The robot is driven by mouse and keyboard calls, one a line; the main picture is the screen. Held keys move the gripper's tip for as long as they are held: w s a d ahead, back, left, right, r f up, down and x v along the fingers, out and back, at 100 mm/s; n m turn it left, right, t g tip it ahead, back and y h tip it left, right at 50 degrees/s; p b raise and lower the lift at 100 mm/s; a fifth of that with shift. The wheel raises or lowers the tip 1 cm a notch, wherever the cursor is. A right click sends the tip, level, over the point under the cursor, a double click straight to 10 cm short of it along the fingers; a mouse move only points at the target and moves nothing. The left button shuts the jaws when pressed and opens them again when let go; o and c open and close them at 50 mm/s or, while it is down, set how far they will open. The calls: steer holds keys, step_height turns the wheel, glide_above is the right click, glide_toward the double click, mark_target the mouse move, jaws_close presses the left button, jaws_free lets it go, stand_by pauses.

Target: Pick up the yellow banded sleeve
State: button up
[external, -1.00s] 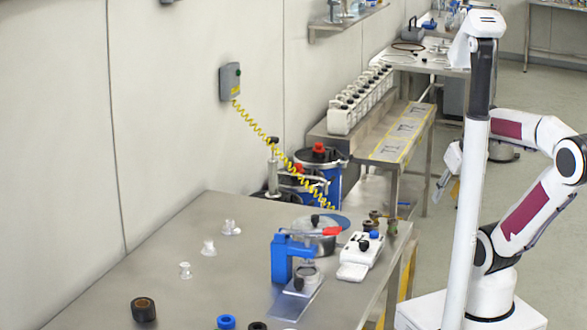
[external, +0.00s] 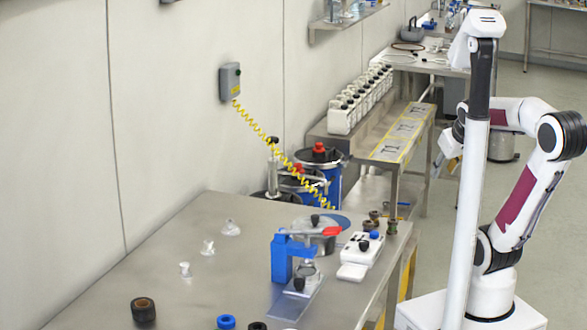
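I cannot make out a sleeve with a clear yellow band. A black sleeve with a tan inner rim (external: 143,309) stands on the steel table (external: 190,255) at the front left. A blue ring-shaped piece (external: 226,322) and a black one (external: 257,326) are at the bottom edge, partly cut off. Small dark brownish fittings (external: 391,226) stand at the table's back right. My gripper (external: 449,158) is in the air beyond the table's right side, beside my white column and partly hidden by it. It is away from all of these pieces; its fingers are too small to read.
A blue press with a red handle (external: 283,259) and a white device (external: 362,250) stand on the table's right half. Several small clear pieces (external: 208,247) lie at its left. A yellow coiled cable (external: 255,127) hangs behind. The table's left middle is mostly bare.

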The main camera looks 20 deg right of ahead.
steer(key=w+d+n+t+y, duration=0.2)
steer(key=w+n+t, duration=0.15)
steer(key=w, duration=1.15)
steer(key=w+d+n+t+y, duration=0.1)
steer(key=w+d+n+t, duration=0.3)
steer(key=w, duration=1.2)
steer(key=a+f+n+g+y, duration=0.5)
steer(key=a+f+n+y, duration=0.15)
steer(key=f+y, duration=0.35)
steer(key=s+f+g+y, duration=0.2)
steer(key=s+f, duration=0.1)
steer(key=s+a+f+n+g+y, duration=0.1)
steer(key=s+f+g, duration=0.1)
steer(key=s+f, duration=0.1)
steer(key=s+f+g+y, duration=0.2)
steer(key=s+f, duration=0.2)
steer(key=s, duration=0.1)
steer(key=shift+s+a+y, duration=0.2)
steer(key=shift+a+y, duration=0.05)
steer(key=shift+y, duration=0.05)
steer(key=shift+s+f+n+g, duration=0.2)
steer(key=shift+s+n+g, duration=0.1)
steer(key=shift+s, duration=0.2)
